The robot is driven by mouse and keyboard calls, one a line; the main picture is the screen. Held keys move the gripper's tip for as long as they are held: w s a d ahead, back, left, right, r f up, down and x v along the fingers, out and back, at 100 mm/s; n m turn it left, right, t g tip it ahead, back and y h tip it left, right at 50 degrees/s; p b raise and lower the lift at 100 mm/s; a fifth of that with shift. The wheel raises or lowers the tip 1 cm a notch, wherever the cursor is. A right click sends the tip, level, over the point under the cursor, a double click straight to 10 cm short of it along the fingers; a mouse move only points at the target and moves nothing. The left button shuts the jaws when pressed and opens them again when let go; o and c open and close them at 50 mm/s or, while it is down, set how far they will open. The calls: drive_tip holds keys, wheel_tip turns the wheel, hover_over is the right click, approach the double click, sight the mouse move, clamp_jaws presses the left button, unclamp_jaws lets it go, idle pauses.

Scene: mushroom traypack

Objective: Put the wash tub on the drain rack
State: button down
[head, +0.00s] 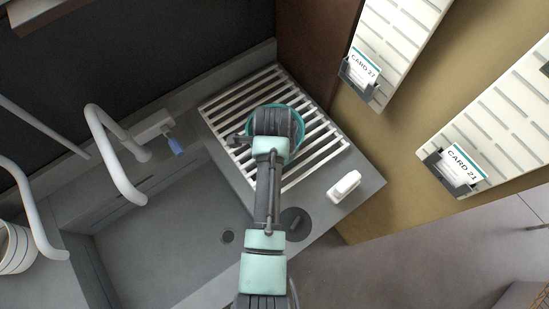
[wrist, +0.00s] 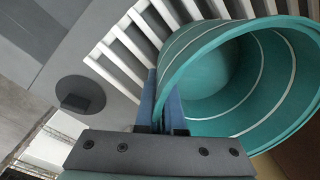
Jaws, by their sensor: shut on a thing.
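The wash tub (wrist: 225,75) is a round teal tub with pale lines inside it. In the wrist view my gripper (wrist: 168,112) is shut on its near-left wall, and the tub's open mouth faces the camera. In the head view the tub's teal rim (head: 301,128) shows around my gripper (head: 262,118), which hides most of it. The drain rack (head: 226,103) is a set of white slats on the grey counter, and the tub is over its middle. The slats also show beside the tub in the wrist view (wrist: 130,50). I cannot tell whether the tub's base touches the slats.
The sink basin (head: 160,245) lies left of the rack, with white faucets (head: 112,150) beyond it. A white bottle-like item (head: 344,187) stands near the counter's right edge. A dark round disc (head: 295,224) is on the counter. A striped bucket (head: 14,250) is at far left.

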drive_tip(key=c, duration=1)
unclamp_jaws()
drive_tip(key=shift+c, duration=0.2)
